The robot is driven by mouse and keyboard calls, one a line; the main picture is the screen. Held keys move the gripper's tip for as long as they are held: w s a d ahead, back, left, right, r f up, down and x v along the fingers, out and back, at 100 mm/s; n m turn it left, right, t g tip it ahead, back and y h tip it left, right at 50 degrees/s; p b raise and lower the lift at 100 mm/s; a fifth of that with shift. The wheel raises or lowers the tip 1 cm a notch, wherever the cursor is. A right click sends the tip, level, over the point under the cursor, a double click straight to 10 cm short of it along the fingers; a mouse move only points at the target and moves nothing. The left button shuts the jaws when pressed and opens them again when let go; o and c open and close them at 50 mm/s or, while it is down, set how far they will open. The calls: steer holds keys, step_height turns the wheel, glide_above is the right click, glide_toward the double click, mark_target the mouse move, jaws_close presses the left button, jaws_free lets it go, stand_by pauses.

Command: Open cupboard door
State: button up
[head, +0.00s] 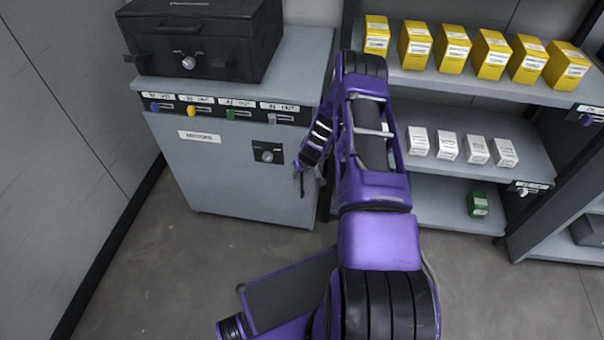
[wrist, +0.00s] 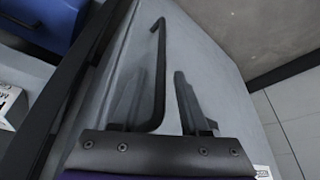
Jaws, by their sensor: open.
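The grey cupboard (head: 225,185) stands against the wall, its front door closed, with a round knob (head: 267,156) on a dark plate. My gripper (head: 299,182) is at the door's right edge in the head view, where the arm partly hides that side. In the wrist view my gripper (wrist: 160,105) is open, its two fingers apart. A black bar handle (wrist: 159,70) on the grey door panel (wrist: 205,70) runs between the fingers. I cannot tell whether either finger touches it.
A black case (head: 200,40) sits on the cupboard, above a row of coloured key-like tags. Shelves at right hold yellow boxes (head: 452,48), white boxes (head: 447,146) and a green box (head: 478,203). The floor (head: 180,270) before the cupboard is clear.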

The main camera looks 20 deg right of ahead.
jaws_close()
stand_by(1.4)
